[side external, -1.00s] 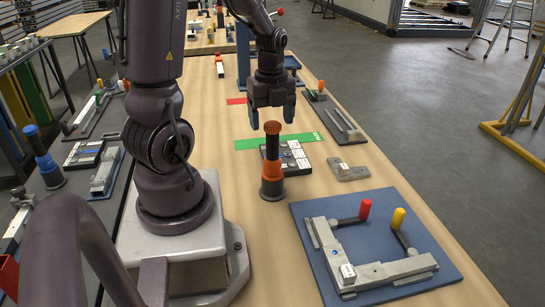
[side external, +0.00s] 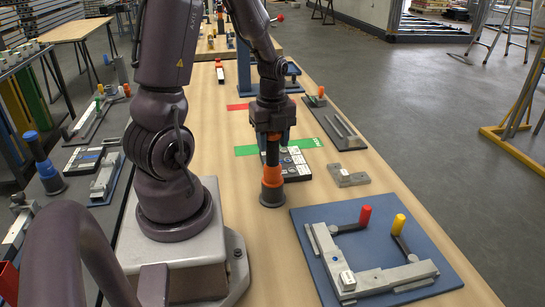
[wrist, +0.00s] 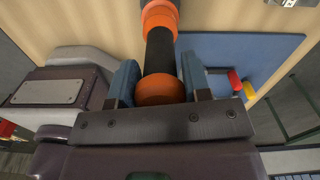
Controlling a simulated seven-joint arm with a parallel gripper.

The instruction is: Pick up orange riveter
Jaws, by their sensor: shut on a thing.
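The orange riveter (side external: 272,181) stands upright on the wooden table, with an orange collar low down, a dark grey base and a black shaft. My gripper (side external: 273,137) has come down over its top from above. In the wrist view the blue fingers of my gripper (wrist: 157,82) sit on either side of the riveter's black shaft (wrist: 160,50) and orange top. The gripper is shut on the riveter near its upper end. The riveter's base appears to rest on the table.
A blue board (side external: 330,276) with a grey frame and red and yellow handles lies at the front right. A grey metal block (side external: 347,176) lies to the right.

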